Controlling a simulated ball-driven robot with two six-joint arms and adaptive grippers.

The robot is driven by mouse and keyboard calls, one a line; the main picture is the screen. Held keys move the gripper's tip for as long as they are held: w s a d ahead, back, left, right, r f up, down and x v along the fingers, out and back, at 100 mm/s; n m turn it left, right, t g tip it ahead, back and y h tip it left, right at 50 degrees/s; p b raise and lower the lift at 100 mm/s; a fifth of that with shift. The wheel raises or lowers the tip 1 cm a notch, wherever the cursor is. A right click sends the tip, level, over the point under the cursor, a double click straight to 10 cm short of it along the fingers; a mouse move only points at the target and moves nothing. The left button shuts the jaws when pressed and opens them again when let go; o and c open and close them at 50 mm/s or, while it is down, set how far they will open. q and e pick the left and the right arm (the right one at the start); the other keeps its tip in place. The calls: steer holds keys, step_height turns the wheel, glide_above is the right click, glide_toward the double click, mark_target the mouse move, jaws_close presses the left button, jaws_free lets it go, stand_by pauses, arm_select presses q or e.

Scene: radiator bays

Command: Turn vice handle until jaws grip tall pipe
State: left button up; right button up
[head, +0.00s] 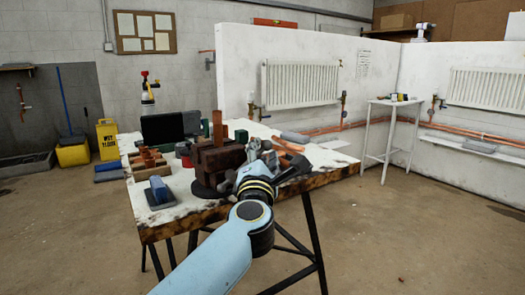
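The dark brown vice (208,163) stands on a round dark base near the front edge of the workbench (165,221). A tall copper-coloured pipe (217,127) rises upright at the vice jaws; I cannot tell whether the jaws touch it.
Copper-coloured pieces (288,146) lie behind the gripper. A blue-handled float (159,191), a rack of brown blocks (147,163) and a black screen-like panel (162,129) stand left of the vice. A white side table (394,102) stands at the right. The floor at right is clear.

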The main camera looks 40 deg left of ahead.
arm_select(q)
steer(key=v, duration=0.6)
stand_by(0.3)
steer(key=s+d+f+m+g+h, duration=0.1)
steer(key=s+f+m+g+h, duration=0.3)
steer(key=f, duration=0.9)
steer(key=s+d+f+m+h, duration=0.1)
steer(key=s+f+m, duration=0.6)
steer(key=f, duration=0.6)
steer(key=s+d+f+m+g+h, duration=0.1)
steer(key=s+f+m+g+h, duration=0.3)
steer(key=f, duration=0.9)
steer(key=s+f+m+g, duration=0.3)
steer(key=s+f+m, duration=0.2)
steer(key=s, duration=0.7)
steer(key=s+a+f+m+g, duration=0.1)
steer(key=s+f+m+g, duration=0.2)
steer(key=s, duration=1)
steer(key=s+f+m+g, duration=0.3)
steer(key=s+f+m, duration=0.5)
steer(key=s+f, duration=0.2)
steer(key=shift+s+a, duration=0.4)
steer(key=shift+s, duration=0.75)
steer(key=shift+f, duration=0.1)
